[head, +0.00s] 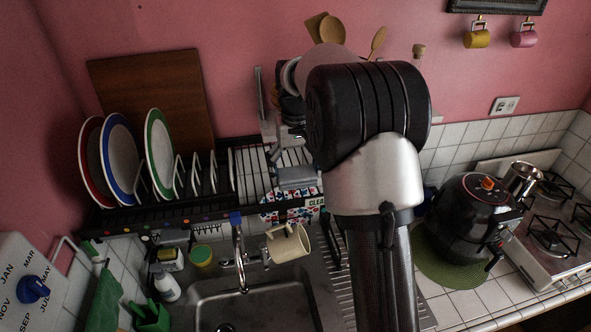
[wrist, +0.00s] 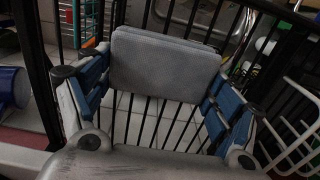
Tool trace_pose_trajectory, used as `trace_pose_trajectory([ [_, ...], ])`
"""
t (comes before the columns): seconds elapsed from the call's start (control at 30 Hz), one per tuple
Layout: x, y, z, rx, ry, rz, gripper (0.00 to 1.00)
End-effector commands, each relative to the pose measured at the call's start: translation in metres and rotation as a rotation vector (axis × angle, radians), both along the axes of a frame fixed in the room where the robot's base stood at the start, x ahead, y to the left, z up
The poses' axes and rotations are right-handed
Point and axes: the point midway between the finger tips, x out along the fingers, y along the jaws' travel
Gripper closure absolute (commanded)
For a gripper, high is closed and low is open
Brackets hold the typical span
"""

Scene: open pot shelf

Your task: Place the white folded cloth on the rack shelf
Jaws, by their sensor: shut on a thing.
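The white folded cloth (wrist: 165,66) looks grey in the wrist view. It is a flat, rounded, layered pad. My gripper (wrist: 160,78) has its blue-padded fingers at the two sides of the cloth and is shut on it. Dark bars of the rack shelf (wrist: 150,131) show below and around the cloth; I cannot tell whether the cloth touches them. In the head view the cloth (head: 297,176) shows as a pale pad over the right part of the black rack shelf (head: 110,221). My arm hides much of the gripper there.
Several plates (head: 159,153) stand in the rack's left part, before a wooden board (head: 150,100). A patterned item (head: 290,208) is at the rack's front. A cream mug (head: 287,243) hangs over the sink (head: 207,300).

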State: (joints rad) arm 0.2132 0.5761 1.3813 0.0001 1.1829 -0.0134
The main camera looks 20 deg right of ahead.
Motion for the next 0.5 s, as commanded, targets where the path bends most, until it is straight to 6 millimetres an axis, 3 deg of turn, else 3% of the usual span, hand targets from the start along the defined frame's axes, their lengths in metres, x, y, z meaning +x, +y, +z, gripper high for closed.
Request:
trace_pose_trajectory([
  [0.23, -0.0001, 0.0, -0.0042, 0.0, 0.001, 0.0, 0.4],
  [0.27, -0.0001, 0.0, -0.0034, 0.0, 0.0, 0.0, 0.15],
  [0.5, -0.0001, 0.0, -0.0029, 0.0, 0.0, 0.0, 0.0],
])
